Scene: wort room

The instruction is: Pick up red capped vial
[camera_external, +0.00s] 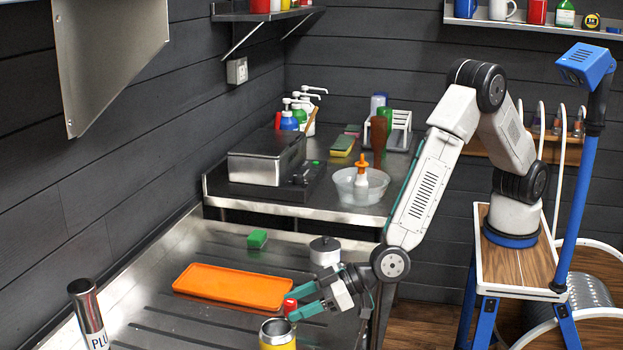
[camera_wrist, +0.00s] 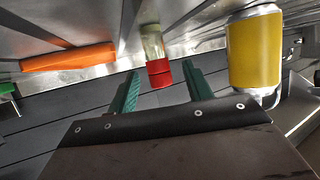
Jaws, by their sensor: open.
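The red capped vial (camera_external: 290,306) stands on the metal counter, with only its red cap clearly showing in the external view. In the wrist view the vial (camera_wrist: 157,72) has a red cap and a pale, see-through body. My gripper (camera_external: 298,302) is open, with green fingers low over the counter close to the vial. In the wrist view the gripper's fingers (camera_wrist: 160,88) are apart, and the red cap appears between and just beyond their tips. I cannot tell whether either finger touches it.
A yellow can (camera_external: 277,336) stands very near the gripper; in the wrist view it is right of the fingers. An orange tray (camera_external: 232,287) lies left of the vial.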

